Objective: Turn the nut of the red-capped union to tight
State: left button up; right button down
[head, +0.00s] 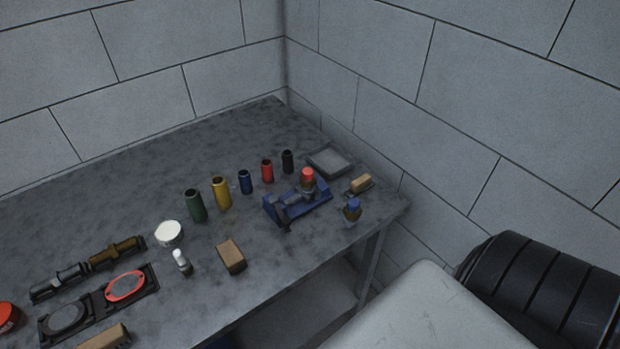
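The red-capped union (307,189) stands upright at a blue holder (285,212) near the right end of the grey bench. Its red cap is on top, with a brownish, metallic body below. Its nut is too small to make out clearly, so I cannot tell how tight it is. A similar blue-capped fitting (351,213) stands apart from it, to the right and nearer the bench's front edge. Neither of my grippers shows in the head view.
Several coloured cylinders, including a red one (267,171), stand in a row left of the holder. A grey tray (330,161) lies behind it. Wooden blocks (231,257) and (361,184) lie nearby. Block walls close off the back and right. The bench's back left (150,195) is clear.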

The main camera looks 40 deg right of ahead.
aim_at(304, 184)
jog(key=z, duration=1.2)
jog(key=l+u, duration=0.1)
jog(key=u, duration=0.25)
jog(key=k+j, duration=0.05)
